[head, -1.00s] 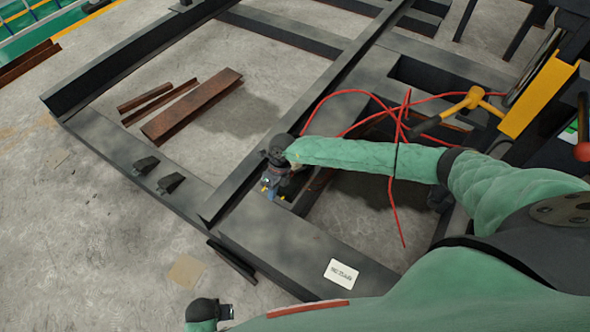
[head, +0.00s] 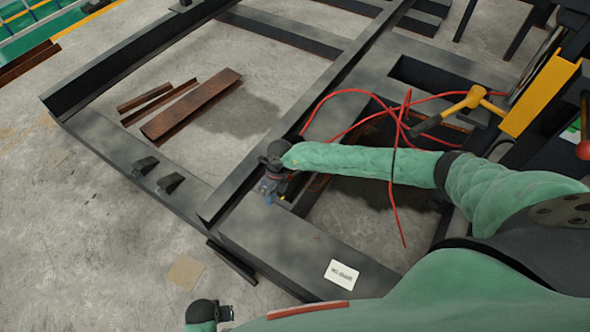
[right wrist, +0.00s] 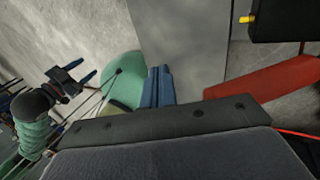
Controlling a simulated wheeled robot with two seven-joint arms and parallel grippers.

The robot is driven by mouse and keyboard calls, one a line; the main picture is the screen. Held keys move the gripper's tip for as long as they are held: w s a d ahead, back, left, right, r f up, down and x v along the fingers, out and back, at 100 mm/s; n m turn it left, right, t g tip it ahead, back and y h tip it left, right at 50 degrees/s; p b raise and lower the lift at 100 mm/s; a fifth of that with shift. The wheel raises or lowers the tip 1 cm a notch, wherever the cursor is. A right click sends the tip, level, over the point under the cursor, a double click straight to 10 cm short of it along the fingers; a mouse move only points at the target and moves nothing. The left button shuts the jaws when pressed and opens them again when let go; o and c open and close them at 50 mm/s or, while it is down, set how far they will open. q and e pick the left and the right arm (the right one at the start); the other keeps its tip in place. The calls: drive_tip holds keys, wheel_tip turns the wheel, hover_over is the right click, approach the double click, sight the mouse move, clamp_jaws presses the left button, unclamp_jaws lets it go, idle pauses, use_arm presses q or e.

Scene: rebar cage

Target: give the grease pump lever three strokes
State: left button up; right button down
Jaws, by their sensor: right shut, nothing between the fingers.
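My right gripper (head: 268,194) is shut with nothing between its fingers. It is over the dark steel frame (head: 320,250), near the middle of the head view. Its blue fingers (right wrist: 157,87) are together in the right wrist view. A red ball knob (head: 584,150) is at the far right edge. I cannot tell which is the grease pump lever. My left gripper (right wrist: 78,76) has its blue fingers apart and empty.
Red hoses (head: 392,190) loop over the frame and partly behind my right forearm. Rusty steel pieces (head: 195,103) lie on the floor inside the frame. A yellow post (head: 540,95) stands at the right. The concrete floor (head: 80,240) at left is mostly clear.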

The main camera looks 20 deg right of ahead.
drive_tip(key=shift+s+a+f, duration=0.25)
drive_tip(key=shift+a+f, duration=0.05)
drive_tip(key=shift+f, duration=0.25)
drive_tip(key=shift+b, duration=0.3)
drive_tip(key=shift+s+a+f, duration=0.25)
drive_tip(key=shift+a+f, duration=0.05)
drive_tip(key=shift+f, duration=0.3)
drive_tip(key=shift+f+b, duration=0.1)
drive_tip(key=shift+b, duration=0.25)
drive_tip(key=shift+s+a+f, duration=0.2)
drive_tip(key=shift+a+f, duration=0.1)
drive_tip(key=shift+f, duration=0.15)
drive_tip(key=shift+f, duration=0.15)
